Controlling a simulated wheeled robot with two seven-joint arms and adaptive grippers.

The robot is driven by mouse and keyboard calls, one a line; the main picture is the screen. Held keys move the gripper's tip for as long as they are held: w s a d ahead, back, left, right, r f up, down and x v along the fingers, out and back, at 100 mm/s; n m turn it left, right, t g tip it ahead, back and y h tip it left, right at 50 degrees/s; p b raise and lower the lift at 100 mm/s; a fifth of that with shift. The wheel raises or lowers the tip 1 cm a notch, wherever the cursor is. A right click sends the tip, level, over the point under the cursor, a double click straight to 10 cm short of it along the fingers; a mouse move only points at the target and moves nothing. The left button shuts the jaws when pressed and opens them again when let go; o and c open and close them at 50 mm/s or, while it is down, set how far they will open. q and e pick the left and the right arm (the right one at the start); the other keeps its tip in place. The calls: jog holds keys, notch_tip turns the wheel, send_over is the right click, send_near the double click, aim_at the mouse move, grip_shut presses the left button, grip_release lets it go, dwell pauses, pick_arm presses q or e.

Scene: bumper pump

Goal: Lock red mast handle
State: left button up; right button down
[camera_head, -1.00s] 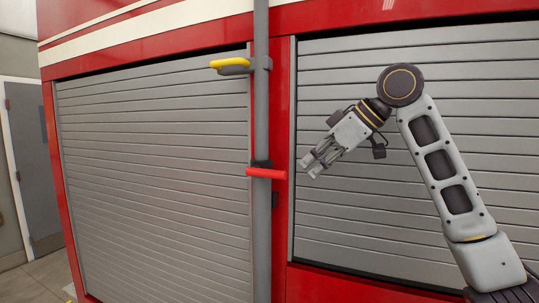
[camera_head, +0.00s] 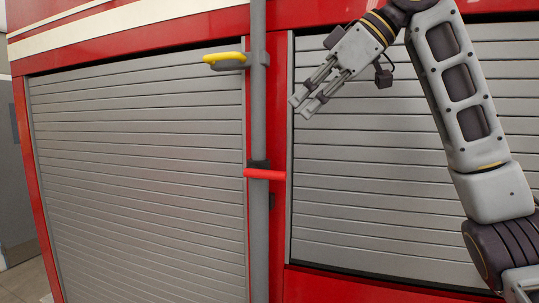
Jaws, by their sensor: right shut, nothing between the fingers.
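My right gripper (camera_head: 300,106) is to the right of the mast, above the red handle and apart from both. Its fingers are close together, shut and empty, pointing down and left. My left gripper is out of the frame.
A yellow handle (camera_head: 224,57) sticks out to the left from a bracket higher on the mast. Grey roller shutters (camera_head: 140,165) in red frames stand behind on both sides. A grey door (camera_head: 18,190) shows at the far left.

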jog(key=shift+d, duration=0.1)
dwell(0.3)
jog(key=p, duration=0.2)
send_near(257, 170)
jog(key=w+a, duration=0.1)
jog(key=a, duration=0.2)
jog(key=shift+w+d+f, duration=0.1)
jog(key=shift+w+f, duration=0.05)
jog(key=shift+f, duration=0.6)
jog(key=shift+w+f, duration=0.2)
jog(key=shift+f, duration=0.55)
jog(key=shift+f, duration=0.15)
jog(key=shift+d+y+b, duration=0.15)
jog(key=shift+y+b, duration=0.2)
jog(key=shift+y, duration=0.15)
